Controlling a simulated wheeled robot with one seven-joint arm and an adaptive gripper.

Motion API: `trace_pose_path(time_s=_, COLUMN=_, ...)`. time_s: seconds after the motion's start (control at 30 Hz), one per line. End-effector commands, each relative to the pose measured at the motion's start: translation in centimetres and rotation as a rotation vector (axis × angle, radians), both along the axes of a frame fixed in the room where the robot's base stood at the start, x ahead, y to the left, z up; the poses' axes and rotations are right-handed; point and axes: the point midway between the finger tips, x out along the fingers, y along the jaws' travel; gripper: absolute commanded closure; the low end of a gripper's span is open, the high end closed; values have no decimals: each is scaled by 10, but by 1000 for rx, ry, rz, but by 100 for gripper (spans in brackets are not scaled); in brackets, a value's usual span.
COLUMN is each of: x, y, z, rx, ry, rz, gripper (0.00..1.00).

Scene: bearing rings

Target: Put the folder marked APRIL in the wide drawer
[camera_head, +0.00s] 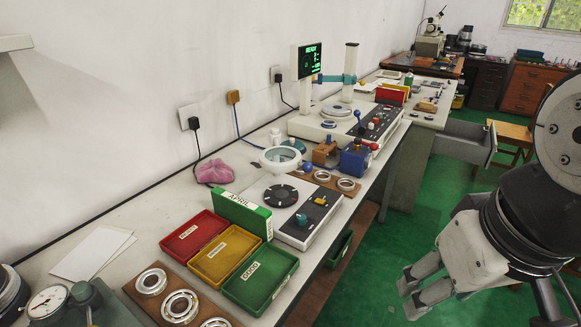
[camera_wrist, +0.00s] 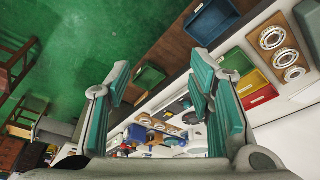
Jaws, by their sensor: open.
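The green folder marked APRIL (camera_head: 242,214) stands on its edge on the bench, its white label upward, just behind the yellow and green trays. An open grey drawer (camera_head: 480,150) juts out from the far bench into the aisle; most of its inside is hidden. My gripper (camera_head: 408,291) hangs over the green floor at the right, well away from the folder and the bench. Its two fingers are apart and empty, and they also show in the wrist view (camera_wrist: 160,72). I cannot make out the folder in the wrist view.
Red (camera_head: 193,236), yellow (camera_head: 225,256) and green (camera_head: 261,279) trays lie in front of the folder. A control box (camera_head: 300,215) is at its right, a pink cloth (camera_head: 214,172) behind. A wooden stool (camera_head: 515,136) stands beside the drawer. The aisle floor (camera_head: 400,240) is mostly clear.

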Motion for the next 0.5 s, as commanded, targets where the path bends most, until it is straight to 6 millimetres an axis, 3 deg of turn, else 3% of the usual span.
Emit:
trace_pose_path(time_s=0.17, x=40, y=-11, z=-8, rx=-108, ry=-8, rz=35, gripper=52)
trace_pose_path(time_s=0.33, x=103, y=-20, z=-26, rx=-235, ry=-30, rz=143, gripper=52)
trace_pose_path(time_s=0.5, x=164, y=-17, z=-56, rx=-298, ry=-61, rz=294, gripper=52)
